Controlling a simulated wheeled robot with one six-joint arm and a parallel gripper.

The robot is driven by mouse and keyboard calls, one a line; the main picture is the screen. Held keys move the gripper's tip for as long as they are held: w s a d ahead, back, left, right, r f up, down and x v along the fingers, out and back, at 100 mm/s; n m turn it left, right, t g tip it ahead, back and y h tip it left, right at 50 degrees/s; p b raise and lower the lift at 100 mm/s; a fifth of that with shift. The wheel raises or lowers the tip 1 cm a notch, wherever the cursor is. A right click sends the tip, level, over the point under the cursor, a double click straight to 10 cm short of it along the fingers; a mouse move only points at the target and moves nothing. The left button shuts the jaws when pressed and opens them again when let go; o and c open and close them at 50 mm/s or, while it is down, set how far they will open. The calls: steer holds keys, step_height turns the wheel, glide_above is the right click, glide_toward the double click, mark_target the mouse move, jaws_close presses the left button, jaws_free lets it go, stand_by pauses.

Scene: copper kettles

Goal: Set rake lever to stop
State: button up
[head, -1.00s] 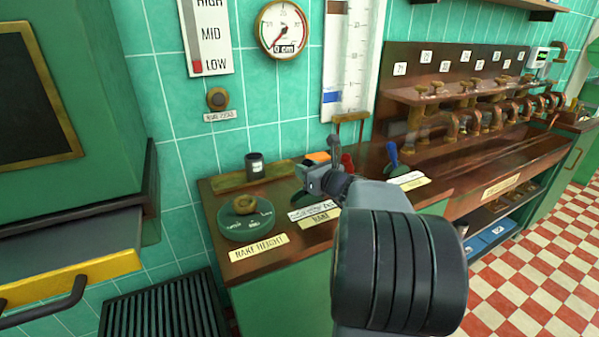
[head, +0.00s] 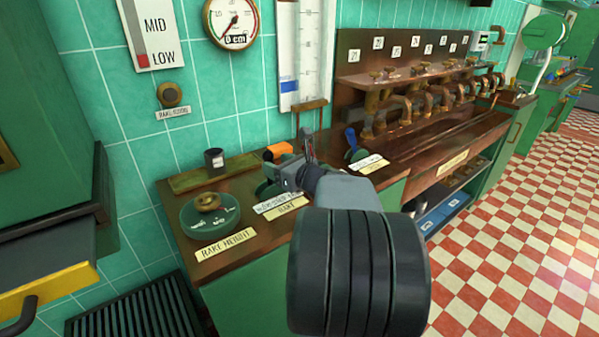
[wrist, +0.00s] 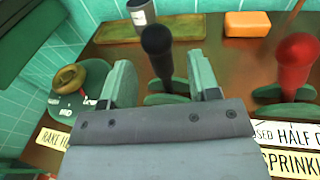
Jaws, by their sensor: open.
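The rake lever, with a black knob (wrist: 158,42) on a dark stem, stands upright in the wrist view. In that view its knob and stem appear between the two green-grey fingers of my gripper (wrist: 163,82), with visible space on both sides. The gripper is open and holds nothing. In the head view my gripper (head: 292,178) hangs over the bench just behind the RAKE label (head: 291,206) and hides most of the lever. A position strip (head: 278,201) lies above that label, partly covered, so I cannot read the lever's setting.
A red sprinkler lever (wrist: 296,58) stands to the right in the wrist view. The green rake height dial (head: 210,215) is on the left of the bench. A blue lever (head: 352,140) stands further right. An orange block (head: 278,150) and dark cup (head: 214,160) are behind.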

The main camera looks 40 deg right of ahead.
steer(key=s, duration=0.9)
steer(key=shift+s+d+r+p, duration=0.3)
steer(key=shift+d+r+p, duration=0.05)
steer(key=shift+r+p, duration=0.1)
steer(key=w+a+n+g+y+p, duration=0.2)
steer(key=a+n+g+y+p, duration=0.4)
steer(key=a+n, duration=0.75)
steer(key=s+a+r+n+g+h+p, duration=0.2)
steer(key=a+n+p, duration=0.3)
steer(key=n, duration=0.6)
steer(key=s+a+r+n+g+h+p, duration=0.2)
steer(key=s+a+n+g+h+p, duration=0.2)
steer(key=n, duration=0.7)
steer(key=shift+a+r+g+h+p, duration=0.2)
steer(key=shift+a+g+h+p, duration=0.4)
steer(key=shift+g+p, duration=0.15)
